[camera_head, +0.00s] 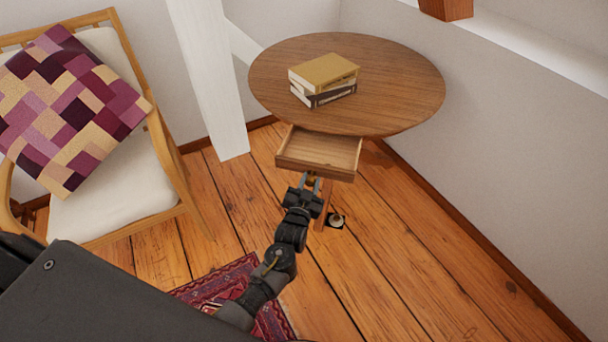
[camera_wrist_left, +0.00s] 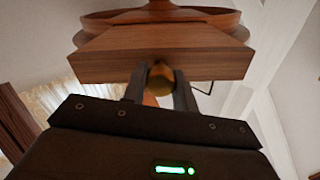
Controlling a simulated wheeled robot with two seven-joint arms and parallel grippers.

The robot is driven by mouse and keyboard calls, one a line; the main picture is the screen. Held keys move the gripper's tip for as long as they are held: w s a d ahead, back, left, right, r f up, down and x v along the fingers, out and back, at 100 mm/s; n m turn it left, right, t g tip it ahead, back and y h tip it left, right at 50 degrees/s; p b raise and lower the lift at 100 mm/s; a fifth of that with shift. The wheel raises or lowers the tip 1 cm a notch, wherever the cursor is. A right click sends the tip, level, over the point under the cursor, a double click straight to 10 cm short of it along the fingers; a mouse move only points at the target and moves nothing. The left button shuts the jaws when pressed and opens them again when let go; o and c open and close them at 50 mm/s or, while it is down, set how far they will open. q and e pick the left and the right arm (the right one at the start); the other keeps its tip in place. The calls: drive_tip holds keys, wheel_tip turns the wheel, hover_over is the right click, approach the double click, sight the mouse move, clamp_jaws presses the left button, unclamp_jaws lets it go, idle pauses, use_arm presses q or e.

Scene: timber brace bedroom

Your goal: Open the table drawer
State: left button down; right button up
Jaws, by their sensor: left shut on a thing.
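The round wooden table (camera_head: 400,95) stands in the corner by the wall. Its drawer (camera_head: 320,152) is pulled out toward me, and its empty inside shows. My left gripper (camera_head: 311,181) is at the drawer's front, shut on the brass knob (camera_wrist_left: 161,78). In the left wrist view the two fingers stand on either side of the knob, just in front of the drawer front (camera_wrist_left: 210,66). My right gripper is not in view.
Stacked books (camera_head: 325,78) lie on the tabletop. A wooden armchair (camera_head: 170,165) with a patchwork cushion (camera_head: 70,105) stands at the left. A white post (camera_head: 210,75) rises beside the table. A red rug (camera_head: 235,285) lies below my arm. The floor at right is clear.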

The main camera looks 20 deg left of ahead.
use_arm(q)
drive_tip(key=shift+s, duration=0.1)
drive_tip(key=c, duration=1.1)
unclamp_jaws()
drive_tip(key=shift+s, duration=0.1)
drive_tip(key=s+d, duration=0.1)
drive_tip(key=s, duration=0.9)
drive_tip(key=shift+s, duration=0.3)
